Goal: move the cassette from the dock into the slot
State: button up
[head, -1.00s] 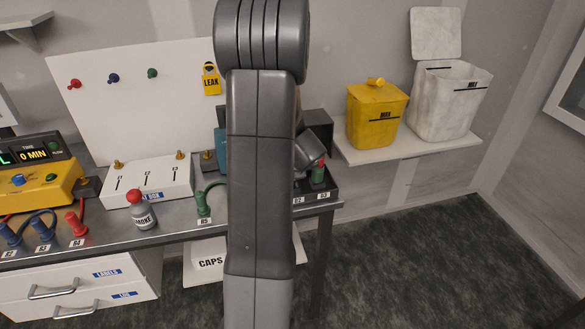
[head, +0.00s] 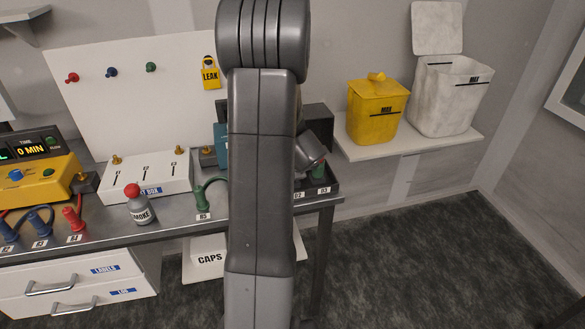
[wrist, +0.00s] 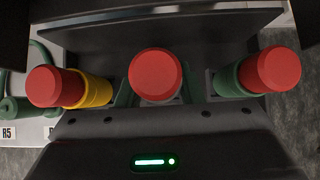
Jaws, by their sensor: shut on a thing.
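The dock (head: 327,193), a black tray with D2 and D3 labels, stands at the bench's right end, partly behind my arm. In the wrist view, three red-capped cylinders show: a yellow-banded one (wrist: 60,87) at left, one in the middle (wrist: 156,75), and a green-bodied one (wrist: 262,80) at right. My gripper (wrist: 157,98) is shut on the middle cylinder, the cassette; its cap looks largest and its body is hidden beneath. I cannot make out the slot.
A smoke bottle (head: 140,207) and a white box (head: 148,177) stand left of my arm. A green cable plug (head: 201,198) lies by the R5 label. A yellow bin (head: 377,110) and white bin (head: 447,95) stand on the right shelf. The floor at right is clear.

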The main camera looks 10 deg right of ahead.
jog(key=shift+f, duration=0.4)
jog(key=o, duration=1.3)
jog(key=shift+c, duration=0.2)
jog(key=p+v, duration=0.1)
jog(key=v, duration=1.3)
jog(key=shift+p, duration=0.35)
jog(key=shift+w+f, duration=0.1)
jog(key=shift+f, duration=0.05)
jog(key=b+x, duration=0.2)
jog(key=x, duration=1.1)
jog(key=shift+w+f, duration=0.15)
jog(key=shift+f, duration=0.05)
jog(key=shift+w+r, duration=0.1)
jog(key=shift+r, duration=0.15)
